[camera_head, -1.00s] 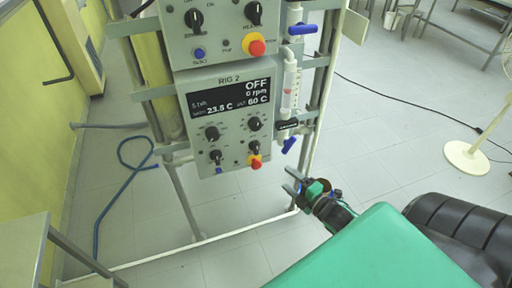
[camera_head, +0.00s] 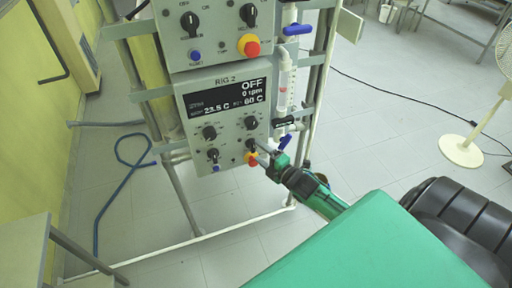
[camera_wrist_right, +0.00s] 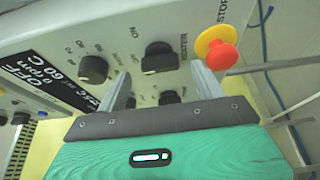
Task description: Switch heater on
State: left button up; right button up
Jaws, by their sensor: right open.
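The heater switch is a black rotary knob (camera_wrist_right: 160,57) labelled HEATER on the grey RIG 2 panel (camera_head: 188,112). In the head view this knob (camera_head: 251,144) is at the lower right, just above a red stop button (camera_head: 251,159). My right gripper (camera_head: 262,154) is at the panel's lower right corner, close to the knob and stop button. In the right wrist view the open right gripper (camera_wrist_right: 160,72) has its fingertips on either side of the knob in the picture; contact cannot be told. My left gripper is not in view.
The display (camera_head: 227,97) reads OFF, 0 rpm, 23.5 C and 60 C. Other knobs (camera_head: 209,133) sit nearby. A second panel (camera_head: 215,40) is above. A glass tube with blue-handled valves (camera_head: 286,142) stands right of the panel. A white fan (camera_head: 461,150) is farther right.

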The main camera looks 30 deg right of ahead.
aim_at(255, 148)
jog(key=shift+w+a, duration=0.15)
jog(key=shift+w, duration=0.6)
jog(key=shift+w+a, duration=0.1)
jog(key=shift+w, duration=0.65)
jog(key=shift+c, duration=0.2)
jog(key=c, duration=1)
